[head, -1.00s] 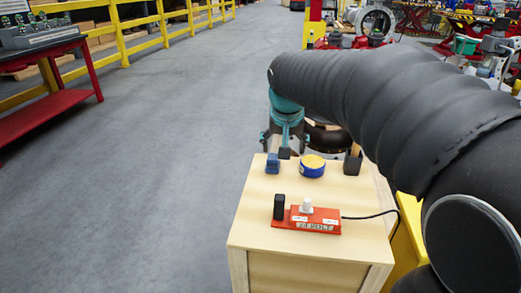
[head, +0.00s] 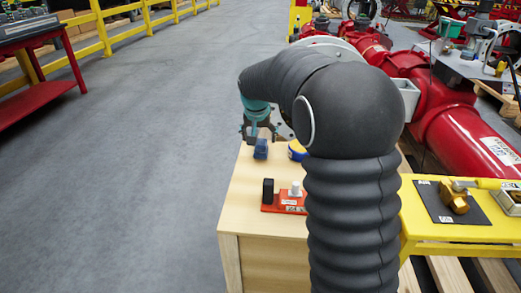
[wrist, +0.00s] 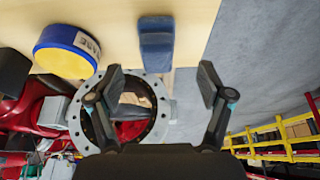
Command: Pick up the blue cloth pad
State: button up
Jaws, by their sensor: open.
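The blue cloth pad (head: 261,149) is a small folded dark-blue block on the far edge of the wooden cabinet top (head: 250,185) in the head view. In the wrist view the pad (wrist: 156,40) sits near the top centre, close to the wood's edge. My gripper (head: 260,132) is just beyond and above the pad in the head view. In the wrist view my gripper (wrist: 161,80) has its fingers spread wide and empty, with the pad ahead of the gap and apart from both fingers.
A blue and yellow round tin (wrist: 68,48) stands beside the pad. A yellow table (head: 455,232) and red pipework (head: 465,135) are at the right.

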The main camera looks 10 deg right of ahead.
aim_at(261, 142)
jog(key=shift+d+x, duration=0.2)
jog(key=shift+x, duration=2.7)
jog(key=shift+w+r, duration=0.1)
jog(key=shift+r, duration=0.05)
jog(key=c, duration=1.3)
jog(key=shift+o, duration=0.2)
jog(key=shift+r, duration=0.55)
jog(key=r, duration=0.3)
jog(key=shift+d+r, duration=0.25)
jog(key=shift+d, duration=0.05)
jog(key=s+d+r, duration=0.4)
jog(key=d+r, duration=0.2)
jog(key=d, duration=0.4)
jog(key=shift+d+r, duration=0.2)
